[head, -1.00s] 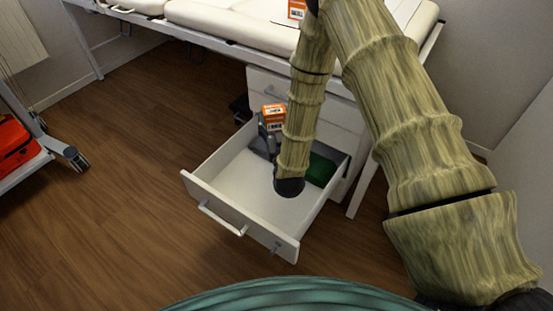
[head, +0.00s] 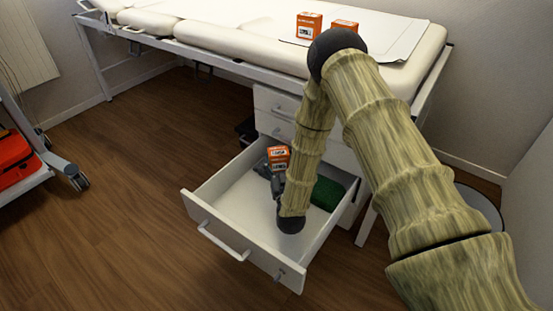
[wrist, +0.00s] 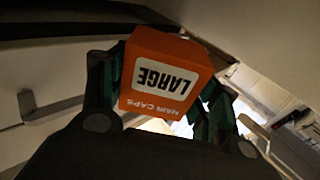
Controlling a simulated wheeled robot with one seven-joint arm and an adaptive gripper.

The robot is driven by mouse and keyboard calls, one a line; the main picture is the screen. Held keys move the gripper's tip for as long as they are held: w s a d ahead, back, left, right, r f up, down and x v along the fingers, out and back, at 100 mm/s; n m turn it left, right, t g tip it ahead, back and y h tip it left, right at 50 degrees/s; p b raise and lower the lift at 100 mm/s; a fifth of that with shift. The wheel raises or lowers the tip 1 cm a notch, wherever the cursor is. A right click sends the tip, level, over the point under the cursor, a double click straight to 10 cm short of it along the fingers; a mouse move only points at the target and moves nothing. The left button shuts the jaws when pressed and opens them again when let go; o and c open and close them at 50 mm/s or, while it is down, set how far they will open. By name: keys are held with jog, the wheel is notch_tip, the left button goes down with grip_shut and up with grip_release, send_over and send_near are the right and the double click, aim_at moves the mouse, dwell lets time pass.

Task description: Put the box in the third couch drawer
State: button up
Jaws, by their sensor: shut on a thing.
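An orange box with a white label (head: 278,157) is held by my gripper (head: 272,172) over the back part of the open drawer (head: 236,206). In the wrist view the orange box (wrist: 166,78) reads "LARGE" and sits between the two fingers of my gripper (wrist: 160,95), which touch its sides. The drawer is pulled out from the white cabinet under the couch (head: 270,100). The head view does not clearly show whether the box touches the drawer floor. My forearm hides part of the drawer.
A green item (head: 327,193) lies in the drawer's back right. Two more orange boxes, one at the left (head: 308,26) and one at the right (head: 344,26), stand on the couch. A trolley with a red bag (head: 15,160) is at the left. The wooden floor between is clear.

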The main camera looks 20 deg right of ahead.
aim_at(279, 168)
jog(key=shift+w+d+b, duration=0.1)
jog(key=shift+w+b, duration=0.2)
jog(key=shift+w, duration=0.45)
jog(key=w+b, duration=0.1)
jog(key=w+f+b, duration=0.1)
jog(key=w, duration=0.1)
jog(key=shift+d, duration=0.2)
jog(key=shift+f, duration=0.7)
jog(key=o, duration=1)
jog(key=shift+r, duration=0.3)
jog(key=s+p, duration=0.1)
jog(key=s, duration=0.3)
jog(key=s+a+p, duration=0.1)
jog(key=s, duration=0.1)
jog(key=shift+p, duration=0.35)
jog(key=shift+s+f, duration=0.25)
jog(key=shift+s, duration=0.5)
